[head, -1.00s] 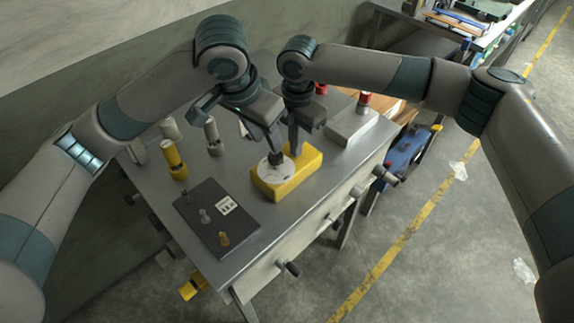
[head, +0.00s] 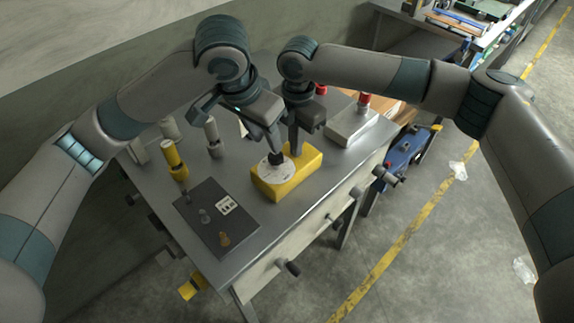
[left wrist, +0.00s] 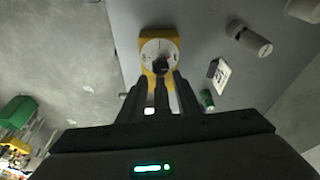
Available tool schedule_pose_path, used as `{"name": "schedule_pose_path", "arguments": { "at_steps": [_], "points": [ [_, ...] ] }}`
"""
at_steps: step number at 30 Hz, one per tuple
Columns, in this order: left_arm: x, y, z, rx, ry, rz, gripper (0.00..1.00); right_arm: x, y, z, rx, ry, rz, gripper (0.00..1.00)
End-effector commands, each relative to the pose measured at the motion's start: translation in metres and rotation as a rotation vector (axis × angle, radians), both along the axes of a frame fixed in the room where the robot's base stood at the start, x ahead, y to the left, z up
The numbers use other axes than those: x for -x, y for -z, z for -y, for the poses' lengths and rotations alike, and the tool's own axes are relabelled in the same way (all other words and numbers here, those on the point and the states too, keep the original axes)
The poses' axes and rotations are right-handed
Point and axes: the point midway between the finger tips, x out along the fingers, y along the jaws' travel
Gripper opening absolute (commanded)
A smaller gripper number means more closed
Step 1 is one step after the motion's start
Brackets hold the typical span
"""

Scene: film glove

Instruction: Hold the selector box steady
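The selector box (head: 308,163) is a yellow block on the metal table, with a white round dial (head: 270,170) and a black knob (head: 277,158) on top. In the left wrist view the dial (left wrist: 151,49) and knob (left wrist: 161,66) lie just beyond my left fingertips. My left gripper (head: 273,146) points down at the knob, its two fingers (left wrist: 164,76) slightly apart; whether they grip the knob is unclear. My right gripper (head: 295,150) points down at the back part of the box; its fingers show edge-on, so their grip is hidden.
A dark panel (head: 200,228) with small knobs lies at the table's front left. Yellow (head: 173,160) and grey (head: 213,137) cylinders stand behind it. A grey box (head: 350,127) with a red-topped post is at the right. The table's front edge has projecting handles.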

Motion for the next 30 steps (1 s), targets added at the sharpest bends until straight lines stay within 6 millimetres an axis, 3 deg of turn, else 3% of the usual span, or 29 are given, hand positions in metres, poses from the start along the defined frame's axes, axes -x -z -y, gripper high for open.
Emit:
{"name": "schedule_pose_path", "arguments": {
  "at_steps": [6, 9, 20, 30],
  "points": [
    [0.000, 0.001, 0.000, 0.000, 0.000, 0.000, 0.31, 0.004, 0.007, 0.001, 0.006, -0.002, -0.011, 0.00],
    [0.000, 0.001, 0.000, 0.000, 0.001, 0.001, 0.48, 0.004, 0.008, 0.001, 0.006, -0.002, -0.013, 0.00],
    [-0.015, 0.008, -0.008, 0.028, 0.116, 0.084, 0.48, 0.005, 0.008, 0.001, 0.007, -0.003, -0.014, 0.00],
    [-0.049, 0.022, -0.025, 0.033, 0.422, 0.364, 0.48, 0.005, 0.008, 0.001, 0.006, -0.003, -0.015, 0.00]
  ]
}}
